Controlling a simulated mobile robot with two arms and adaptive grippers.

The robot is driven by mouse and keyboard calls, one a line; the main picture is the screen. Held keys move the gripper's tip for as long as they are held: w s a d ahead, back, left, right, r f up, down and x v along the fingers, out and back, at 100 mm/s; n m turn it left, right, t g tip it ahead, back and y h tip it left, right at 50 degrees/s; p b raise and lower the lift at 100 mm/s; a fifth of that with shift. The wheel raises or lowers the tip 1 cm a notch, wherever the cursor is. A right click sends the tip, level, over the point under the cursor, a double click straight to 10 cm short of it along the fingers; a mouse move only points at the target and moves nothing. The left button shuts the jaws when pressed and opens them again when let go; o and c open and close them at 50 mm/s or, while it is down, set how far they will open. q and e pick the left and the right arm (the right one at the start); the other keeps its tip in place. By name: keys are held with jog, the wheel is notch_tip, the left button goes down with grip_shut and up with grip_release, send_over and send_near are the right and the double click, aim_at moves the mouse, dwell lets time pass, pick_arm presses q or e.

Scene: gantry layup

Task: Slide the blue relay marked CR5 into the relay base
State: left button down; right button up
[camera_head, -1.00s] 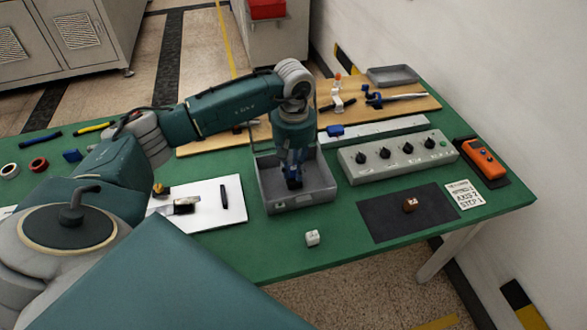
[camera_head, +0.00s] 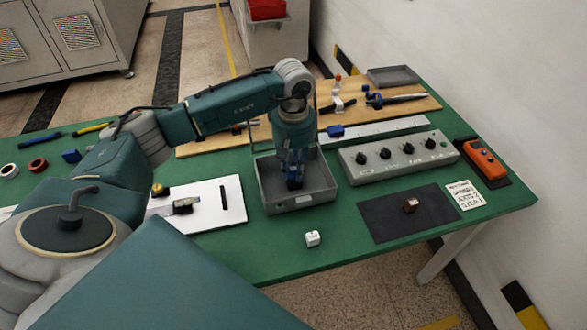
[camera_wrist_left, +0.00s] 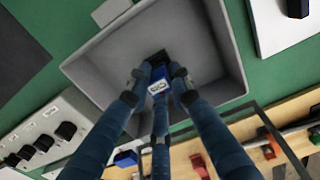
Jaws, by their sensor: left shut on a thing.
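My left gripper (camera_head: 293,183) points down into a grey tray (camera_head: 312,201) in the middle of the green table. In the left wrist view its fingers (camera_wrist_left: 158,76) are shut on a blue relay (camera_wrist_left: 158,87) with a white label; the marking is too small to read. A black part (camera_wrist_left: 158,57) shows just beyond the relay, at the tray floor; I cannot tell whether it is the relay base or whether it touches the relay. The fingers hide much of the relay in the head view. My right gripper is not in view.
The tray walls surround the gripper. A grey knob box (camera_head: 398,158) stands to the right, and a blue piece (camera_head: 335,131) lies on the pale strip behind. A white cube (camera_head: 312,239) lies in front. A white board (camera_head: 205,215) is at left, a dark mat (camera_head: 385,222) at right.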

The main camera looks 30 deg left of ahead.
aim_at(294, 168)
pick_arm(q)
jog(key=shift+f+b, duration=0.9)
jog(key=shift+f, duration=0.15)
jog(key=c, duration=1.5)
grip_release()
notch_tip(294, 168, up, 12)
jog(key=shift+r, duration=0.1)
